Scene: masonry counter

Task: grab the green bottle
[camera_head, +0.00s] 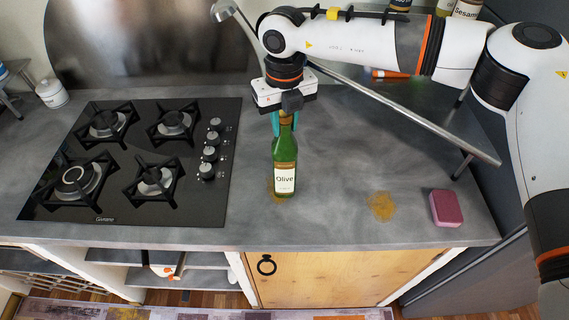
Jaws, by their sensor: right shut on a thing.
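The green bottle (285,160), with a white "Olive" label, is upright at the counter, right of the stove. My right gripper (283,124) comes down from above and is shut on the bottle's neck with its teal fingers. The bottle's top is partly hidden by the gripper. Whether the base touches the counter or is slightly above it is hard to tell. My left gripper is not in view.
A black gas stove (140,160) lies to the left. A pink sponge (446,208) and a yellow-brown stain (381,206) are on the counter (340,215) to the right. A white jar (51,93) stands at the back left.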

